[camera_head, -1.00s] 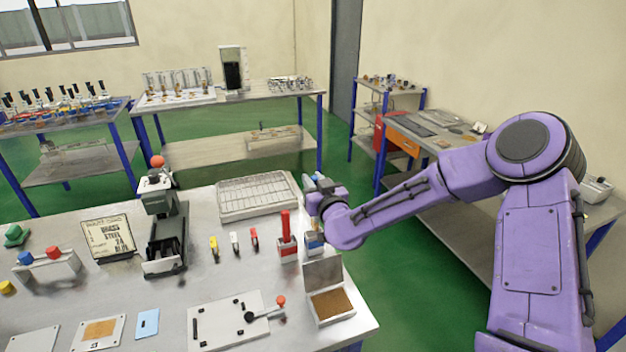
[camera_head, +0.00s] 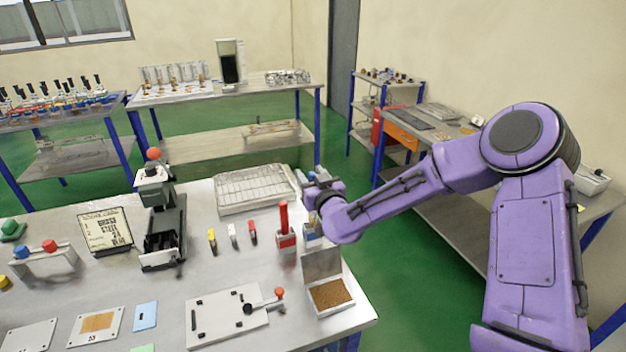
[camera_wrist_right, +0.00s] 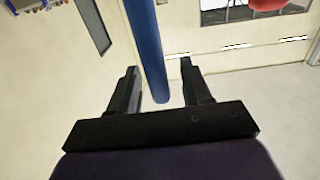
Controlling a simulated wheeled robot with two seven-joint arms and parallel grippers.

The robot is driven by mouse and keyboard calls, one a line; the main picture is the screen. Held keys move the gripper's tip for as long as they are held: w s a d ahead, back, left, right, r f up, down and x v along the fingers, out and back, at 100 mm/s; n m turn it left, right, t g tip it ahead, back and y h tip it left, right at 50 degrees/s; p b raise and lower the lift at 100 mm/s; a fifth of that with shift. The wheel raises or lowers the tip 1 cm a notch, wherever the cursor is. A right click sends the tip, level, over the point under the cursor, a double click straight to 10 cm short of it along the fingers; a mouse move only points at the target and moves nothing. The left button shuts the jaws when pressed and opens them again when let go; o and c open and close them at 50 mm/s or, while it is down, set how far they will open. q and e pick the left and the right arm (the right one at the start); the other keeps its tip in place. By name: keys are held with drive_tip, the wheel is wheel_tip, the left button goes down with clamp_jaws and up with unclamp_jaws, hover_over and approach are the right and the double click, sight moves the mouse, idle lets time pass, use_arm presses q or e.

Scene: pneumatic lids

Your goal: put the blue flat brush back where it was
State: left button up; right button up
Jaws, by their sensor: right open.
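The blue flat brush shows in the right wrist view as a long blue handle (camera_wrist_right: 148,45) that ends between my right gripper's two black fingers (camera_wrist_right: 158,90). The fingers are apart, with a gap on each side of the handle. In the head view my right gripper (camera_head: 314,190) is at the table's right edge, above a small holder with a blue front (camera_head: 312,231). The gripper hides most of the brush there, and I cannot tell whether its lower end sits in the holder. My left gripper is not in view.
A red-handled brush (camera_head: 284,215) stands in a red holder (camera_head: 287,240) just left. A wire rack (camera_head: 253,190) lies behind. A box of brown grains (camera_head: 331,295) with a raised lid stands in front. Green floor is free beyond the table's right edge.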

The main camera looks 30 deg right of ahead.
drive_tip(key=shift+r+p, duration=0.55)
drive_tip(key=shift+r, duration=0.3)
drive_tip(key=b+v, duration=0.1)
drive_tip(key=v, duration=1.1)
drive_tip(key=shift+f+b, duration=0.3)
drive_tip(key=shift+f, duration=0.05)
